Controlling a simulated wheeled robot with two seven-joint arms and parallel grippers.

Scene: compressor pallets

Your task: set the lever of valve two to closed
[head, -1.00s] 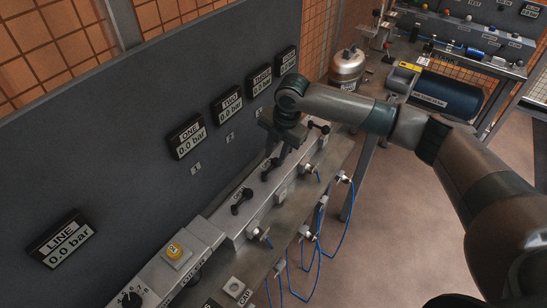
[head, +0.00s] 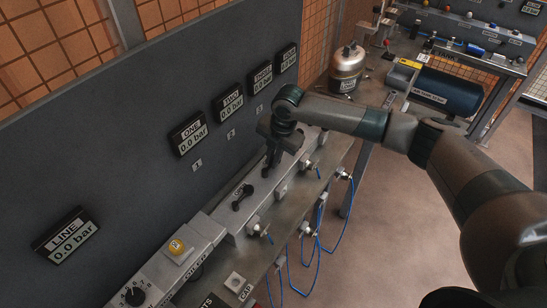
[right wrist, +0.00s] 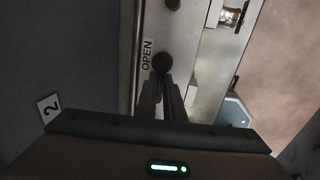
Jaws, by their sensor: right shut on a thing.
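The lever of valve two (right wrist: 162,61) shows as a black knob beside the OPEN label (right wrist: 147,55) in the right wrist view. The number 2 tag (right wrist: 48,107) is to its left. My right gripper (right wrist: 166,90) is shut on this lever, its fingertips at the knob. In the head view my right gripper (head: 273,162) points down at the valve block (head: 225,224) and hides most of that lever. The gauge TWO (head: 229,102) on the panel reads 0.0 bar. My left gripper is not in view.
Another black lever (head: 241,197) stands nearer on the block, close to my right gripper. The dark panel (head: 120,130) rises just left of the valves. Blue hoses (head: 340,235) hang from the bench's right edge. A metal tank (head: 346,68) stands behind.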

